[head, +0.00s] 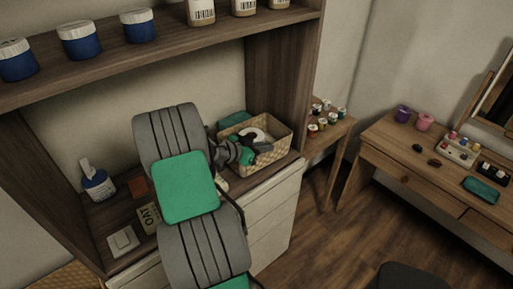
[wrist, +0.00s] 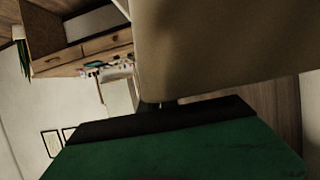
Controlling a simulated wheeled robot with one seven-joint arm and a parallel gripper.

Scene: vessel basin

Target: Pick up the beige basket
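The beige basket (head: 272,160) is a woven, open-topped box on the counter under the shelf, at the right end beside the wooden side panel. A white round item (head: 252,133) shows inside it. My gripper (head: 251,152) reaches over the basket's left part, and my arm hides its left end. I cannot tell whether the fingers touch the basket or how far apart they are. In the wrist view a large, smooth beige-brown surface (wrist: 230,50) fills the upper right, very close; I cannot tell whether it is the basket. My green and black gripper body covers the bottom.
Blue-and-white jars (head: 79,42) and labelled bottles (head: 201,11) stand on the shelf above. A blue bottle (head: 97,184) and a white switch plate (head: 123,241) are on the counter's left. A desk (head: 385,152) with small items stands right, with open floor (head: 315,225) before it.

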